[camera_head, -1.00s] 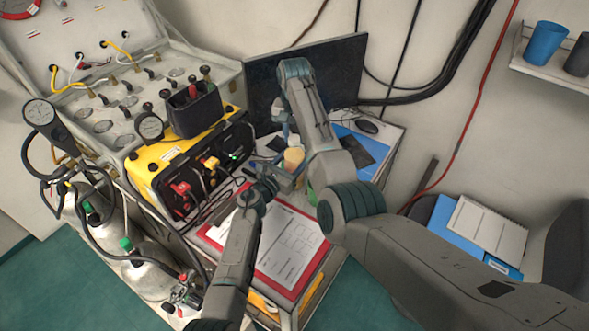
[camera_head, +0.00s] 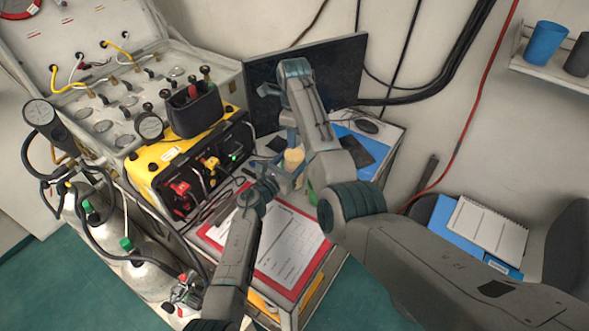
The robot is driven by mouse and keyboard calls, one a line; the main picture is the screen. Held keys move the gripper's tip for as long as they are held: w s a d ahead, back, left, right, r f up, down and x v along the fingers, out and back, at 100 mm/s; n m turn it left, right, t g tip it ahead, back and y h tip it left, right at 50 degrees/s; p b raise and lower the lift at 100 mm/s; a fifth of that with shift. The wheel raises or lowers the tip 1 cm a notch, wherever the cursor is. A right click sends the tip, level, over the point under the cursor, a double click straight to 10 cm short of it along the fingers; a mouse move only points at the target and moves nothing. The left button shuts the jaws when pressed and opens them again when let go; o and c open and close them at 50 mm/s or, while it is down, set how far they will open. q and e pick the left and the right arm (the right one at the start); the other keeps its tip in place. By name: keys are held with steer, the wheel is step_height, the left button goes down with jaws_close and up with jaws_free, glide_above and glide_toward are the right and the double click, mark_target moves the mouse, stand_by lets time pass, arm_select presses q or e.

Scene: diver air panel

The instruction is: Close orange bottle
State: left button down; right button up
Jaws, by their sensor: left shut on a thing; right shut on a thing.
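The pale orange bottle (camera_head: 293,158) stands upright over the desk, between the clipboard and the monitor, partly hidden by my arms. My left gripper (camera_head: 287,180) reaches up from the front and is shut on the lower part of the bottle. My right arm arches over from the right. Its gripper (camera_head: 291,140) points down and is shut at the bottle's top. The fingertips are small and partly covered by my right forearm, so I cannot make out the cap or how it sits.
A red clipboard (camera_head: 302,277) with paper lies in front. A yellow and black unit (camera_head: 160,178) with cables stands close on the left. The dark monitor (camera_head: 345,75) is behind. A blue folder (camera_head: 345,135) and mouse (camera_head: 368,126) lie at the back right. A green item (camera_head: 312,193) is partly hidden.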

arm_select(q)
steer(key=shift+f, duration=0.1)
arm_select(e)
steer(key=o, duration=1.2)
step_height(320, 180, up, 12)
steer(key=shift+r, duration=0.1)
arm_select(q)
steer(key=shift+c, duration=1.9)
jaws_free()
